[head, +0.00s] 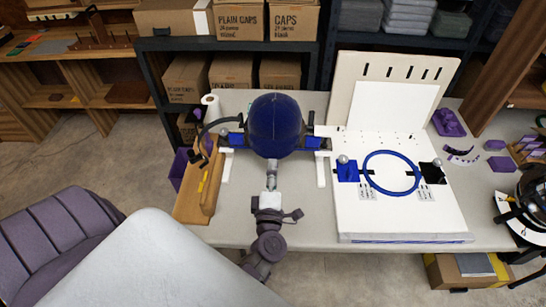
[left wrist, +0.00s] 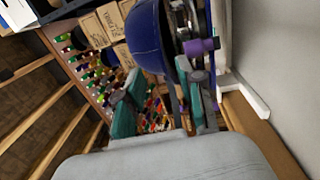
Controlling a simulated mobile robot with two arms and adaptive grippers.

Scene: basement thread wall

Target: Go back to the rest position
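My left gripper (head: 271,178) is just in front of a dark blue cap (head: 276,125), which sits on a holder at the back of the table (head: 300,215). In the left wrist view the two teal fingers of the gripper (left wrist: 164,85) stand well apart, with nothing held between them. The cap also shows there (left wrist: 147,36), just beyond the fingers; I cannot tell whether they touch. My right gripper does not show in either view.
A white board (head: 400,215) with a blue hoop (head: 365,180) lies to the right. A wooden block (head: 208,185) is on the table's left edge. Shelves with boxes (head: 238,20) stand behind. A purple chair (head: 60,240) is at lower left. Bare floor (head: 130,165) lies left of the table.

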